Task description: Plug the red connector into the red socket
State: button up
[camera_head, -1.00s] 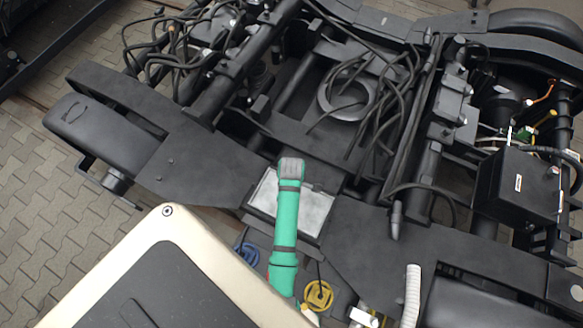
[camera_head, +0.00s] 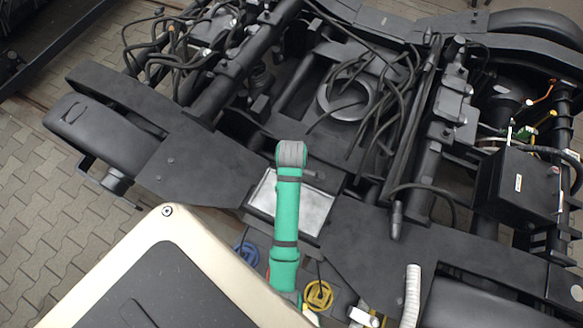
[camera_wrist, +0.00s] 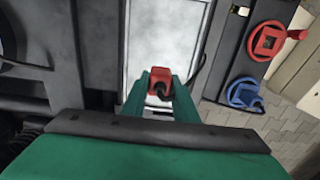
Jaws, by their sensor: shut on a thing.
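The red connector (camera_wrist: 160,80) sits between the two green fingers of my gripper (camera_wrist: 161,88) in the wrist view. A dark cable end shows on its near face. My gripper is shut on it and holds it over or in front of a pale metal plate (camera_wrist: 165,30); I cannot tell the gap. The red socket (camera_wrist: 268,42) is a square opening in a red ring with a red lever, to the upper right of my gripper and apart from the connector. In the head view my arm hides my gripper and the connector.
A blue ring-shaped socket (camera_wrist: 243,93) with a dark cable sits below the red one. A yellow ring (camera_head: 319,295) shows beside my arm in the head view. The dark bogie frame (camera_head: 200,170) and loose black cables (camera_head: 400,110) surround the pale plate.

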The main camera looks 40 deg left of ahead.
dwell(0.3)
jog(key=w+d+f+m, duration=0.1)
jog(key=w+d+m, duration=0.4)
jog(key=d+m, duration=0.1)
jog(key=w+d+f+m, duration=0.1)
jog(key=w+d+m, duration=0.4)
jog(key=d+m, duration=0.2)
jog(key=w+d+f+m, duration=0.1)
jog(key=w+d+m, duration=0.4)
jog(key=d+m, duration=0.2)
jog(key=shift+w+d, duration=0.15)
jog(key=shift+d, duration=0.55)
jog(key=shift+w+d, duration=0.15)
jog(key=shift+d, duration=0.55)
jog(key=shift+w+d+m, duration=0.15)
jog(key=shift+d+m, duration=0.25)
jog(key=shift+d, duration=0.1)
jog(key=shift+a, duration=0.1)
